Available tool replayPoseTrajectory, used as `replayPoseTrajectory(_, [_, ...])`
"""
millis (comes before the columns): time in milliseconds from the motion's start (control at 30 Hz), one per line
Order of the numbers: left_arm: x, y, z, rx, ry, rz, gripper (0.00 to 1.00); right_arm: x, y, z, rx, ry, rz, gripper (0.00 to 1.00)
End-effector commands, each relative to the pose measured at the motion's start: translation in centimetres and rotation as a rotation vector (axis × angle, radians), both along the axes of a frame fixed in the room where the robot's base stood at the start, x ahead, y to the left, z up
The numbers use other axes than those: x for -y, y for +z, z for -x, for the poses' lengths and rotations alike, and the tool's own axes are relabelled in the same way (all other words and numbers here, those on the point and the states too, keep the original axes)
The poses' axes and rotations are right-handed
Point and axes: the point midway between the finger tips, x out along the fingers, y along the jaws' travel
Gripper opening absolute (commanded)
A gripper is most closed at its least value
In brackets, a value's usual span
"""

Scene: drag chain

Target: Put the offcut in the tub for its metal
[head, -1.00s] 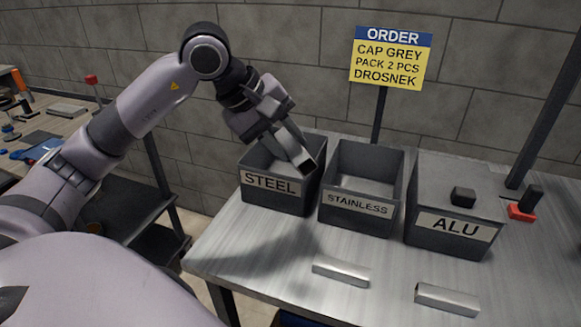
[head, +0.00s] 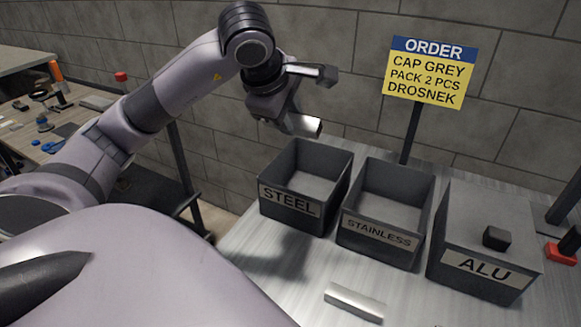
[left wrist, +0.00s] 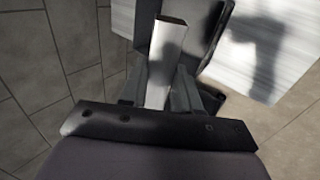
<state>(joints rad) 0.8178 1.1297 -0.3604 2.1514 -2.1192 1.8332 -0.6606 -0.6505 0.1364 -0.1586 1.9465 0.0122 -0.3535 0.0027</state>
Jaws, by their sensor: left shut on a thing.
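My left gripper (head: 285,115) is shut on a metal offcut (head: 308,126), a plain silvery bar whose free end points right. It is held in the air above and behind the tub marked STEEL (head: 290,203). In the left wrist view the offcut (left wrist: 166,50) sticks out from between the fingers (left wrist: 160,95). The tub marked STAINLESS (head: 377,236) stands beside STEEL; both are open, with no pieces visible inside. The tub marked ALU (head: 475,272) has a closed lid with a black knob (head: 496,237). My right gripper is out of view.
Another silvery bar (head: 355,302) lies on the metal table in front of the tubs. An order sign (head: 430,75) on a post stands behind them. A red and black object (head: 562,250) is at the right. A cluttered bench (head: 30,125) stands at far left.

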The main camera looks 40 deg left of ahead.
Motion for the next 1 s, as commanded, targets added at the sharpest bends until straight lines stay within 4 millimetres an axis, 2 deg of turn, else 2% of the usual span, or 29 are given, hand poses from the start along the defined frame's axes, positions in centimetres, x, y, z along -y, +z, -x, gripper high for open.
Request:
replayPoseTrajectory(100, [0.0, -2.5, 0.1, -0.003, 0.000, 0.000, 0.00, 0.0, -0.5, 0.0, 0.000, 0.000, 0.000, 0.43])
replayPoseTrajectory(400, [0.0, -7.6, 0.1, -0.001, -0.002, 0.000, 0.00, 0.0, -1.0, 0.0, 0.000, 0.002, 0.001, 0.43])
replayPoseTrajectory(667, [0.0, -9.3, 0.0, 0.001, -0.001, 0.000, 0.00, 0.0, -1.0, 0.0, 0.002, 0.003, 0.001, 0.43])
replayPoseTrajectory(900, [0.0, -12.3, 0.0, -0.001, -0.001, 0.001, 0.00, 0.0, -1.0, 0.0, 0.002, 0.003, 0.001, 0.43])
replayPoseTrajectory(1000, [0.0, -12.8, 0.0, 0.001, -0.002, 0.001, 0.00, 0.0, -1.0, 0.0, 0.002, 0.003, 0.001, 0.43])
